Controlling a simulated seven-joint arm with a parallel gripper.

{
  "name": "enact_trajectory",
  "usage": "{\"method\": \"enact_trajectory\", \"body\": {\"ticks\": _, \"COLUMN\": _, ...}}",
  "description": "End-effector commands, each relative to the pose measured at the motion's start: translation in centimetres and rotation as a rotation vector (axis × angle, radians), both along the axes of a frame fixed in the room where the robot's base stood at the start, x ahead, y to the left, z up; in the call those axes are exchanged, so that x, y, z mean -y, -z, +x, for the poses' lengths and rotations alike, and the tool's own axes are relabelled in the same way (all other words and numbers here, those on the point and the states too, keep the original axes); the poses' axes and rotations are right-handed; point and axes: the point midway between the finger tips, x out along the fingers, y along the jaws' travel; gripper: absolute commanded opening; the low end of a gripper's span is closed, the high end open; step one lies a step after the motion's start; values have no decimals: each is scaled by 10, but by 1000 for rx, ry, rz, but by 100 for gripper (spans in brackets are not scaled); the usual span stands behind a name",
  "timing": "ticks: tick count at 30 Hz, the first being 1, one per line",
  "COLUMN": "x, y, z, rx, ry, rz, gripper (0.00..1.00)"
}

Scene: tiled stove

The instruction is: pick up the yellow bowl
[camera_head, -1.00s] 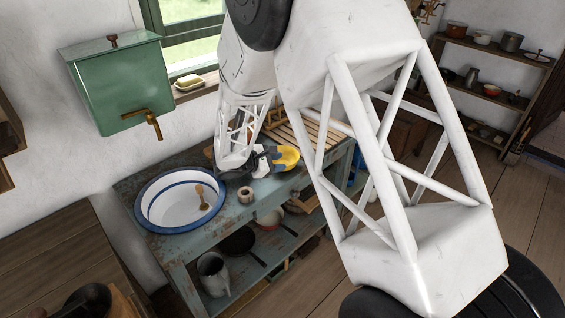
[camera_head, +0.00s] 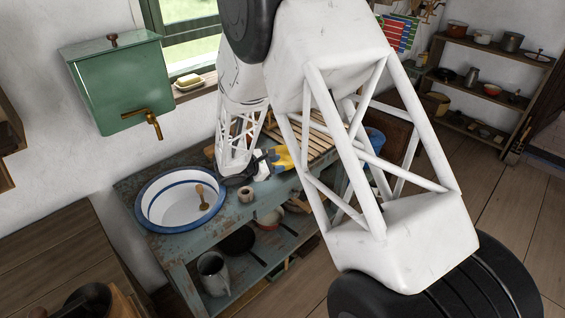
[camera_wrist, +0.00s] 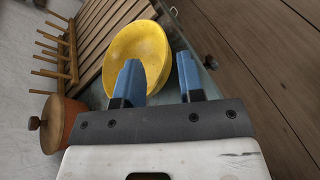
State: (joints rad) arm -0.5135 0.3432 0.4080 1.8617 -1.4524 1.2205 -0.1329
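The yellow bowl (camera_wrist: 137,45) fills the upper middle of the wrist view, its hollow side facing the camera. In the head view the yellow bowl (camera_head: 284,158) is small and partly hidden by my gripper and arm, at the far right part of the worn blue-green bench. My gripper (camera_wrist: 157,66) has its two blue fingers apart. The left finger overlaps the bowl's inside and the right finger is just beyond its right rim, so the rim lies between them in the picture. Contact cannot be told. In the head view my gripper (camera_head: 270,157) is beside the bowl.
A blue-rimmed white basin (camera_head: 173,212) with a wooden spoon is set in the bench (camera_head: 225,222). A small cup (camera_head: 245,195) stands between basin and gripper. A wooden slatted rack (camera_wrist: 99,29) and an orange-brown lidded pot (camera_wrist: 66,117) are near the bowl.

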Motion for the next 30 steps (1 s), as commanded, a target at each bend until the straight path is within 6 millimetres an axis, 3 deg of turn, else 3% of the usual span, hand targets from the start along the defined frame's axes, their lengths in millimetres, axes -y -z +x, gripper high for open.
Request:
{"method": "enact_trajectory", "body": {"ticks": 14, "x": 5, "y": 2, "z": 3, "rx": 1, "ry": 2, "rz": 0, "gripper": 35}}
{"method": "enact_trajectory", "body": {"ticks": 30, "x": 42, "y": 20, "z": 27, "rx": 0, "ry": 1, "rz": 1, "gripper": 35}}
